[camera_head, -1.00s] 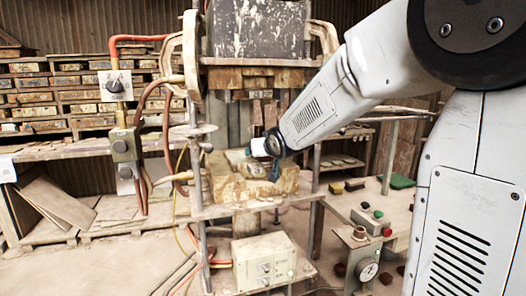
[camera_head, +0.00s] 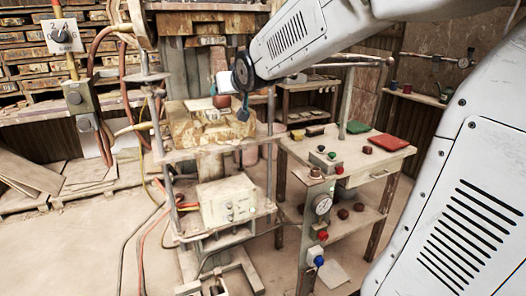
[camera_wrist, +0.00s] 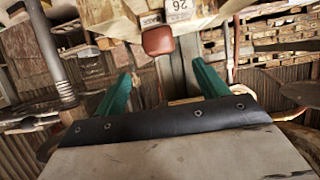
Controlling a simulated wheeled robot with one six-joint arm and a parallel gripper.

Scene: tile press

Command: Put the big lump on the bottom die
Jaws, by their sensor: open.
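The big lump (camera_head: 222,102) is a reddish-brown block. It appears to rest on the bottom die (camera_head: 184,128), a worn yellow-brown block on the press's lower plate. In the wrist view the lump (camera_wrist: 158,40) sits against the face of a pale block with a number label, which looks like the die (camera_wrist: 207,12). My gripper (camera_head: 236,105) is beside the right part of the die. Its green fingers (camera_wrist: 160,90) are spread apart and empty, with the lump beyond their tips. Exact contact between lump and die is partly hidden in the head view.
The press's upper block (camera_head: 203,22) hangs above the die, with posts on either side. A control box (camera_head: 227,200) sits below the die.

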